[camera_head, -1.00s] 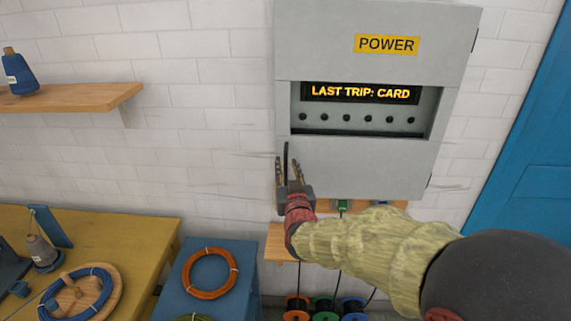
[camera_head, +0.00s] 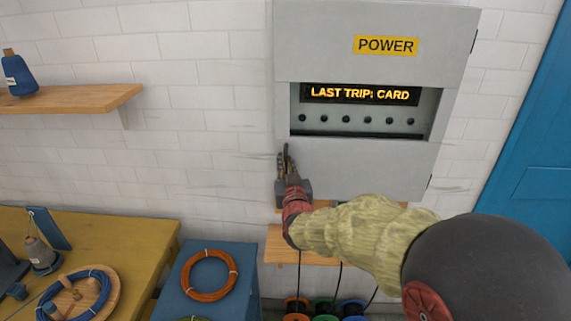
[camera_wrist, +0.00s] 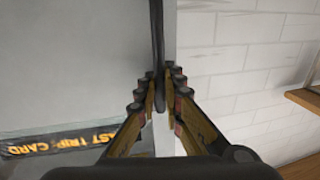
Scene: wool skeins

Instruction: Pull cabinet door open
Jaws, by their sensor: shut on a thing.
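The grey cabinet (camera_head: 360,165) hangs on the white brick wall, with a yellow POWER label (camera_head: 386,46) and a lit display (camera_head: 360,93) in a window in its door. The door looks closed. A dark upright handle (camera_wrist: 157,40) stands at the door's left edge; it also shows in the head view (camera_head: 286,152). My gripper (camera_head: 284,165) is at the lower left edge of the door. In the wrist view my gripper (camera_wrist: 159,90) has its two fingers closed in on the handle, one on each side. The fingers partly hide the handle.
A wooden shelf (camera_head: 70,103) with a blue cone (camera_head: 18,72) is on the left wall. A yellow table (camera_head: 110,240) and a blue stand (camera_head: 240,270) with an orange coil (camera_head: 209,275) are below. A blue door (camera_head: 530,150) is at right.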

